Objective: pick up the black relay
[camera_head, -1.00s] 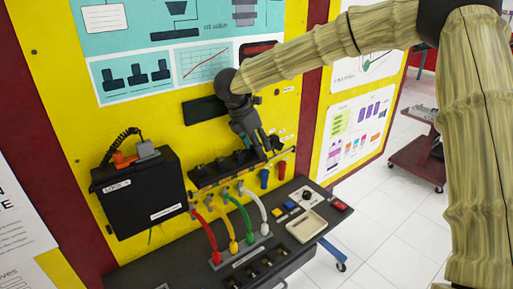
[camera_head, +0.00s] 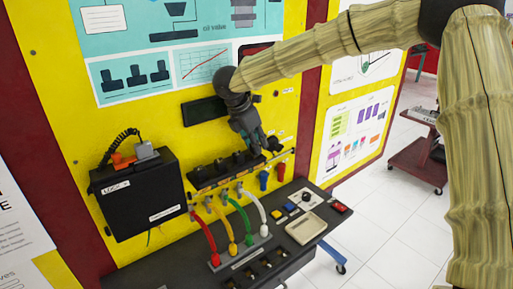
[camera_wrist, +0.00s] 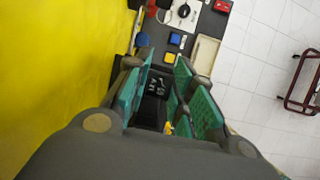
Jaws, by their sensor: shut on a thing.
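The black relay (camera_wrist: 156,86) is a small dark block between the teal-padded fingers in the wrist view, with several pale marks on its visible face. My gripper (camera_wrist: 158,92) is shut on it. In the head view my gripper (camera_head: 262,146) is in front of the yellow panel, just above the right end of the black relay rack (camera_head: 205,180). The relay shows there as a dark piece (camera_head: 274,145) at the fingertips, partly hidden by them. Other black relays (camera_head: 221,164) stand in the rack to the left.
A black box (camera_head: 140,195) with a coiled cord hangs at the left. Red, yellow, green and white hoses (camera_head: 238,220) arch below the rack. A dark bench (camera_head: 290,255) with buttons and a beige tray (camera_head: 306,228) juts out below.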

